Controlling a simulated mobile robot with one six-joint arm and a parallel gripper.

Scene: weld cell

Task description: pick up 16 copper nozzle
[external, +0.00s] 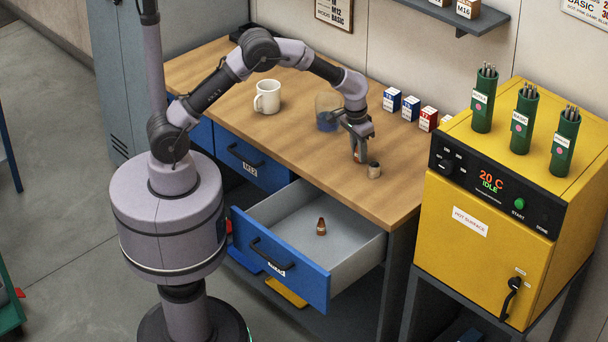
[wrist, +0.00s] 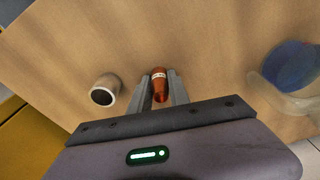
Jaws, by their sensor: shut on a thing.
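My gripper (wrist: 160,80) is shut on a copper nozzle (wrist: 160,86) with a white label band, seen between the two fingers in the wrist view. The label is too small to read. In the external view my gripper (external: 358,156) is low over the right part of the workbench, and the held nozzle is hard to make out. Whether it still touches the bench I cannot tell. Another copper-brown nozzle (external: 321,227) stands in the open drawer. A small pale cylinder with a dark opening (external: 374,170) stands on the bench right beside my gripper; it also shows in the wrist view (wrist: 105,90).
A clear jar with blue contents (external: 326,120) stands behind my gripper. A white mug (external: 267,97) is further left on the workbench (external: 225,75). Several small boxes (external: 410,108) line the back edge. The open drawer (external: 300,285) juts out in front. A yellow oven (external: 480,225) stands right.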

